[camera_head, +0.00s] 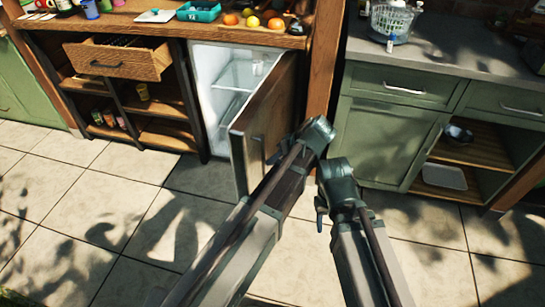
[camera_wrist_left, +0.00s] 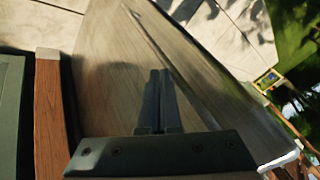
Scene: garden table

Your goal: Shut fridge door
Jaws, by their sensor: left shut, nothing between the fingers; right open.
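The small fridge (camera_head: 208,75) stands open under the wooden counter, its white inside and shelves showing. Its wood-fronted door (camera_head: 262,115) is swung out toward me, hinged on the right. My left arm reaches up to the door's outer side, and its gripper is hidden in the head view. In the left wrist view my left gripper (camera_wrist_left: 161,75) is shut and empty, its fingers over the door's wooden face (camera_wrist_left: 105,65). I cannot tell whether the tips touch it. A long thin dark bar runs down the door.
An open wooden drawer (camera_head: 118,58) and shelves are left of the fridge. Fruit and a teal basket (camera_head: 199,11) sit on the counter above. A green cabinet (camera_head: 388,130) stands to the right. The tiled floor (camera_head: 130,215) in front is clear.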

